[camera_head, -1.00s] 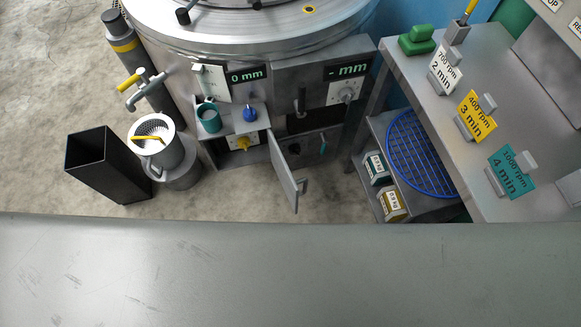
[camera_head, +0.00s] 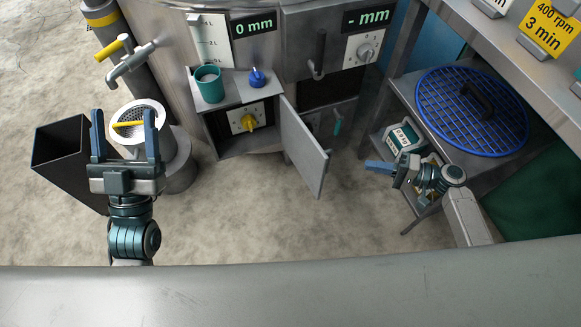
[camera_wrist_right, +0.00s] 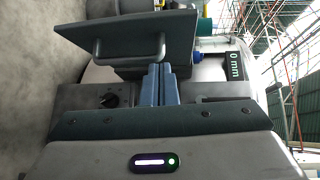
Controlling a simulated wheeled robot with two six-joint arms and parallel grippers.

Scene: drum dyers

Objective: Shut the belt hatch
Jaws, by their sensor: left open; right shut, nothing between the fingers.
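A grey hatch door (camera_head: 304,152) on the machine's front stands swung open toward me. The open compartment (camera_head: 228,128) left of it holds a yellow knob (camera_head: 249,123). In the right wrist view the door (camera_wrist_right: 178,32) shows its outer face with a bar handle (camera_wrist_right: 130,48). My right gripper (camera_head: 369,166) is shut and empty, to the right of the door with a gap between them. In the wrist view its fingers (camera_wrist_right: 158,70) point toward the door and appear near its handle. My left gripper (camera_head: 124,115) is open and empty, in front of the strainer pot in the picture.
A teal mug (camera_head: 209,84) and blue knob (camera_head: 257,77) are on the ledge above the compartment. A black bin (camera_head: 62,150) and strainer pot (camera_head: 148,108) stand left. A shelf with a blue grid (camera_head: 473,110) is right. Floor before the door is clear.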

